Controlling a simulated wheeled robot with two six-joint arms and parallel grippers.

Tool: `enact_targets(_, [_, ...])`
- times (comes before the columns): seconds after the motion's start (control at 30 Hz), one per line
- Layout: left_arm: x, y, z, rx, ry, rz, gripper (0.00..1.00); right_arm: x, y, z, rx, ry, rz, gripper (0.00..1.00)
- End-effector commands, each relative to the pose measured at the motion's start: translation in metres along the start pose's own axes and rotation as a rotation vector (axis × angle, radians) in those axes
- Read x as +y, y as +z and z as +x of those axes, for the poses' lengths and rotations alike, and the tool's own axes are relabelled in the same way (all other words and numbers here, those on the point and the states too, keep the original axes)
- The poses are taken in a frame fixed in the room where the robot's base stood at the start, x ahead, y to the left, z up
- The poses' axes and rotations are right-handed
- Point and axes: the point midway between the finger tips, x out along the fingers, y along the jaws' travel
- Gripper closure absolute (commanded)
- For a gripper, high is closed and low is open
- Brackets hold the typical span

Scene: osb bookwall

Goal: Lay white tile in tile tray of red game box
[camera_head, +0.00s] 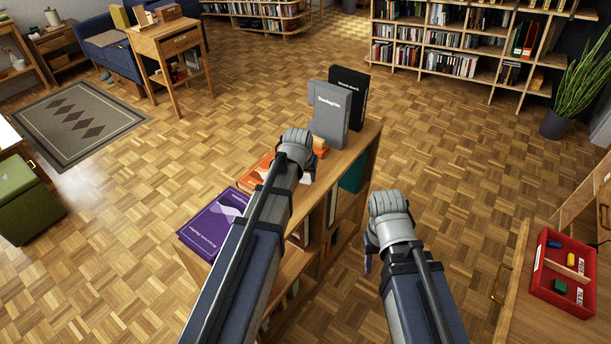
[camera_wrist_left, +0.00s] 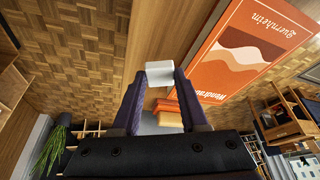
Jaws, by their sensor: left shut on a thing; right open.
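The white tile (camera_wrist_left: 160,72) sits between the fingertips of my left gripper (camera_wrist_left: 160,82), which is shut on it. In the head view my left gripper (camera_head: 298,158) is over the low wooden bookcase, and its own wrist hides most of the fingers and the tile. The red game box (camera_head: 539,283) lies open on a wooden surface at the right edge of the head view.
The bookcase top carries a purple book (camera_head: 213,222), an orange book (camera_head: 254,172), a grey box (camera_head: 328,113) and a black box (camera_head: 351,92) standing upright. Open parquet floor (camera_head: 455,205) lies between the bookcase and the wooden surface (camera_head: 528,318) under the red box.

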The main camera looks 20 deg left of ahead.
Motion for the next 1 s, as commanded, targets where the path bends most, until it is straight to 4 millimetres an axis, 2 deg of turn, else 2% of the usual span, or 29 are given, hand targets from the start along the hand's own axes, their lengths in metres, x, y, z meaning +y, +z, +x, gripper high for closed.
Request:
enact_targets(0.03, [0.000,-0.007,-0.016,0.000,0.000,0.000,1.00,0.002,0.001,-0.017,0.000,0.000,0.000,0.50])
enact_targets(0.23, [0.000,-0.015,-0.035,0.000,0.000,0.000,1.00,0.004,0.002,-0.038,0.000,0.000,0.000,0.50])
enact_targets(1.0, [0.000,-0.015,-0.036,0.000,0.000,0.000,1.00,0.004,0.002,-0.039,0.000,0.000,0.000,0.50])
